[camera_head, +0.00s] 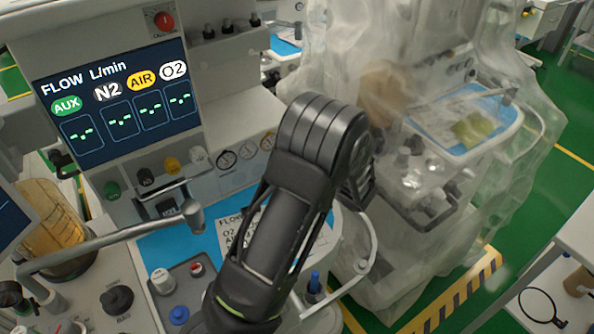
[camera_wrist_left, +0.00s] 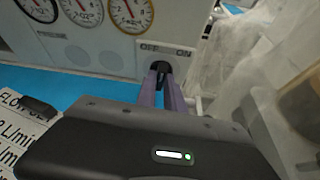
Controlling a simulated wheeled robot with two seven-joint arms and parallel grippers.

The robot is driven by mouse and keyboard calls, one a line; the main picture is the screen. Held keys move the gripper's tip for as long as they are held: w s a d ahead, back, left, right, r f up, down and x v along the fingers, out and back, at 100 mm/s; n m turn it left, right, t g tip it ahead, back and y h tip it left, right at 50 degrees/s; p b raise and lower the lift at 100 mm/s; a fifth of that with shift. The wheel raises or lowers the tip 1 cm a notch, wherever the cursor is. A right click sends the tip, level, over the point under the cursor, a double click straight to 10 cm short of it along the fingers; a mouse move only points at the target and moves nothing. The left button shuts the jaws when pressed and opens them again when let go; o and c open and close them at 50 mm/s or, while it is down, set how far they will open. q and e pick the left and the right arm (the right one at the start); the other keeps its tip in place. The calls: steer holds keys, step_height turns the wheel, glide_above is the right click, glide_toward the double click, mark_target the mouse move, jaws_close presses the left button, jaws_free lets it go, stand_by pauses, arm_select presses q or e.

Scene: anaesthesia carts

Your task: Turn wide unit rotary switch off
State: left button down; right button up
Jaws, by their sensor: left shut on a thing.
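The rotary switch (camera_wrist_left: 160,68) is a small black knob on the pale front panel of the wide unit (camera_wrist_left: 105,55). The labels OFF, at left, and ON, at right, are printed above it in the left wrist view. My left gripper (camera_wrist_left: 163,84) has its two purple-grey fingers closed around the knob. The fingers cover part of it, and I cannot tell which label it points to. In the head view, my black left arm hides the switch and the fingertips. The wide unit (camera_head: 235,108) carries a lit FLOW screen (camera_head: 120,100). My right gripper is in neither view.
Round gauges (camera_wrist_left: 130,12) sit left of the switch. A blue work surface with a printed card (camera_head: 232,228) lies below. A plastic-draped unit (camera_head: 425,175) stands close at right. A metal arm (camera_head: 110,240) and several knobs crowd the left front.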

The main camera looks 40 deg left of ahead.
arm_select(q)
steer(key=n+t+b, duration=0.1)
steer(key=b, duration=0.2)
steer(key=n+t+b, duration=0.1)
steer(key=n+b, duration=0.1)
steer(key=b, duration=0.2)
steer(key=n+t+b, duration=0.1)
steer(key=b, duration=0.3)
steer(key=shift+s+f+n+h, duration=0.3)
steer(key=shift+f+n, duration=0.05)
steer(key=shift+n, duration=0.05)
steer(key=shift+a+r+n+t+b, duration=0.1)
steer(key=shift+r+n+t+b, duration=0.2)
steer(key=shift+t+b, duration=0.3)
steer(key=c, duration=1.4)
jaws_free()
steer(key=shift+c, duration=0.2)
steer(key=v, duration=0.8)
steer(key=shift+w, duration=0.1)
